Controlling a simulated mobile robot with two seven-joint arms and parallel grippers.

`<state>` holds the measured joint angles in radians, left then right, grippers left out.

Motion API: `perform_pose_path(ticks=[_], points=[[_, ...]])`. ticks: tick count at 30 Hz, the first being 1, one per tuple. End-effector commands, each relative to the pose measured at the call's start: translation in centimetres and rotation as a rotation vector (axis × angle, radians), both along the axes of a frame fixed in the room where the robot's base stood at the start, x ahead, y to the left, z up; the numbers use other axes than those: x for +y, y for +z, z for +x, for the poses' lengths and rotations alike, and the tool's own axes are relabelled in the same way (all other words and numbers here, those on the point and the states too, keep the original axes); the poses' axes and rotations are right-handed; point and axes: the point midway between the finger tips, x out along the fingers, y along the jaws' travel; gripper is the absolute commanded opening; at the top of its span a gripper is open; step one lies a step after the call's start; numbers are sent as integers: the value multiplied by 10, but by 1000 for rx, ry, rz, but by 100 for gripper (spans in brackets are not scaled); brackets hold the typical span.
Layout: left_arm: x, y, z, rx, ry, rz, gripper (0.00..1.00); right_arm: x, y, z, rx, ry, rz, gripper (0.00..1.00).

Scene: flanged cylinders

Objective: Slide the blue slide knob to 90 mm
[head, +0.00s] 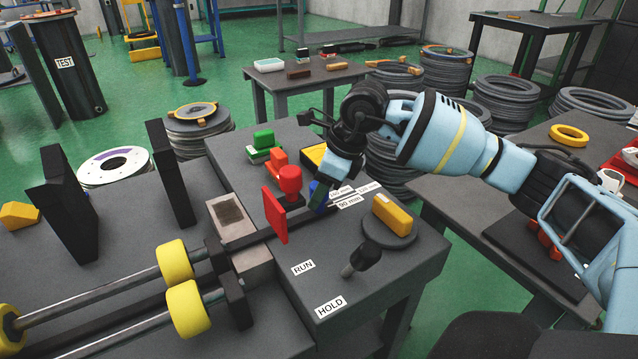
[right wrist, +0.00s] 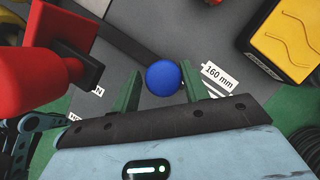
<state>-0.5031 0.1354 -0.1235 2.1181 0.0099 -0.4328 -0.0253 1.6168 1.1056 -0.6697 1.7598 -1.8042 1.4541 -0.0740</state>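The blue slide knob (right wrist: 163,78) is a round ball in the right wrist view, at the end of a dark slot in the grey table top. My right gripper (head: 319,196) reaches down over the table from the right in the head view. In the right wrist view its green fingers (right wrist: 160,80) stand apart on either side of the knob, with small gaps beside it. In the head view the gripper mostly hides the knob. A 160 mm label (right wrist: 220,77) lies right of the knob. A 90 mm label (head: 349,203) shows in the head view. My left gripper is not in view.
A red knob (head: 290,180) and an upright red plate (head: 274,215) stand close left of my right gripper. A yellow block (head: 392,212) sits on a grey disc to the right. A black lever (head: 362,259) stands in front, near RUN and HOLD labels.

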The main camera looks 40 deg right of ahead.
Motion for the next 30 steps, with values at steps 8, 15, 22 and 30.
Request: perform_pose_path(ticks=[8,15,22,30], points=[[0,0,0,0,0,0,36,-1,1,1,-6,-2,-1,58],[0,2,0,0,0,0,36,-2,8,0,-10,-4,-1,58],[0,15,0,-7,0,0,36,-8,36,-10,-12,-3,-2,58],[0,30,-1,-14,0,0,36,-16,71,-23,-8,-3,-1,58]])
